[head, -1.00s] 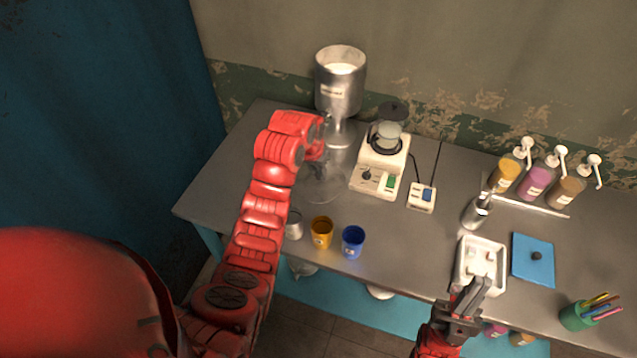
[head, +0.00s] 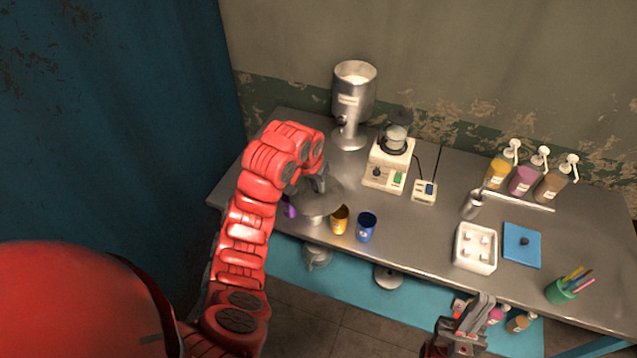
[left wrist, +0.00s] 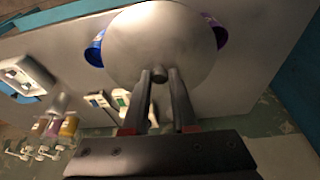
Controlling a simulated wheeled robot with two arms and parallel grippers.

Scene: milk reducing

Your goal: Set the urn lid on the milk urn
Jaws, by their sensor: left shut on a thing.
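The milk urn (head: 348,102) is a tall metal vessel on a stand at the back of the table, with its top uncovered and white milk inside. The urn lid (head: 318,204) is a round grey disc, held above the table's front left part, apart from the urn. My left gripper (head: 321,184) is shut on the lid's knob from above. In the left wrist view the lid (left wrist: 160,40) fills the top middle, with its knob between the fingers. My right gripper (head: 477,308) is in front of the table, apart from the urn and lid; its opening is unclear.
A yellow cup (head: 339,221), a blue cup (head: 366,228) and a partly hidden purple cup (head: 289,208) stand near the lid. A cream appliance (head: 385,168) stands right of the urn. A white tray (head: 461,258) and pump bottles (head: 524,180) are further right.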

